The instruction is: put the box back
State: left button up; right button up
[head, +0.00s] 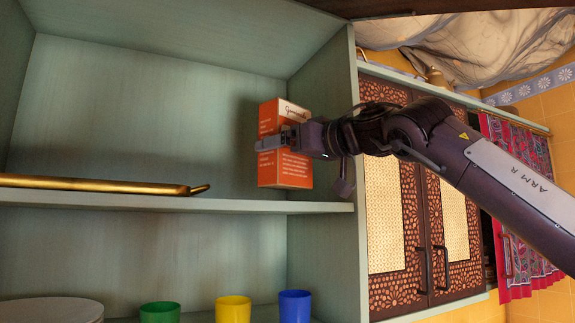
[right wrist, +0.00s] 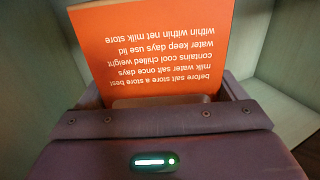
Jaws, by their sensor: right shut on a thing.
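An orange box (head: 284,171) with a pale label band is upright at the right end of the upper shelf (head: 230,204) of a green-grey open cupboard. Its base looks level with the shelf board, but I cannot tell whether it touches. My right gripper (head: 272,143) comes in from the right and is shut on the box. In the right wrist view the box (right wrist: 150,50) stands between the fingers, its printed text upside down. My left gripper is not in view.
A long golden rod-like thing (head: 100,183) lies along the shelf at left. Below are a stack of plates (head: 50,310) and green (head: 160,312), yellow (head: 233,309) and blue (head: 295,306) cups. The cupboard's right side wall (head: 330,130) is close to the box.

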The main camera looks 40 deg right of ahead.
notch_tip(320, 180, down, 2)
jog(key=shift+w+a+f, duration=0.1)
jog(key=shift+w+a, duration=0.05)
jog(key=shift+f+p, duration=0.2)
jog(key=shift+p, duration=0.1)
jog(key=shift+s+d, duration=0.2)
jog(key=shift+d, duration=0.15)
jog(key=o, duration=0.8)
jog(key=shift+a+f, duration=0.1)
jog(key=shift+o, duration=0.4)
jog(key=shift+w+a, duration=0.15)
jog(key=shift+a, duration=0.05)
pick_arm(q)
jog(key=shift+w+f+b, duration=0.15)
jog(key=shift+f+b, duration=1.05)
jog(key=shift+b, duration=0.15)
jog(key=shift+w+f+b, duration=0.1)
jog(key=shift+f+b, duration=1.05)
jog(key=shift+b, duration=0.15)
pick_arm(e)
jog(key=s+d, duration=0.1)
jog(key=s, duration=1.1)
jog(key=shift+d, duration=0.15)
jog(key=shift+s, duration=0.1)
